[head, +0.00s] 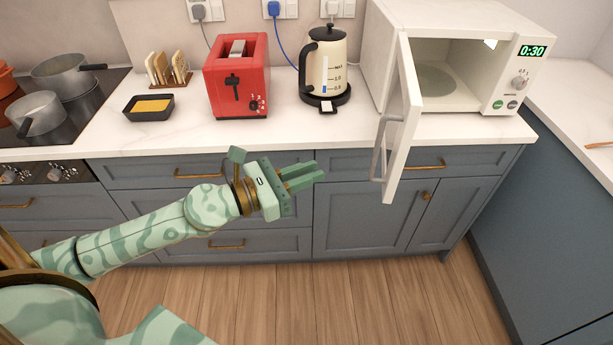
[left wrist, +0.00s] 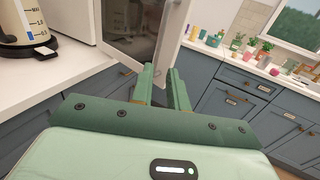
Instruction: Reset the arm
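My left gripper (head: 308,172) is pale green with two darker green fingers. It is held in front of the counter's drawers, to the left of the open microwave door. In the left wrist view its fingers (left wrist: 162,82) stand apart with a gap between them and nothing held. The microwave door (head: 402,130) hangs open toward me, past the counter's front edge. In the left wrist view it also shows just beyond the fingertips (left wrist: 150,35); I cannot tell the exact distance. My right gripper is not in view.
The open microwave (head: 455,75) shows 0:30. A cream kettle (head: 325,62), red toaster (head: 237,85), toast rack (head: 168,72) and dark dish (head: 149,108) stand on the counter (head: 190,135). Pots (head: 65,72) sit on the hob at left. The wooden floor (head: 330,290) is clear.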

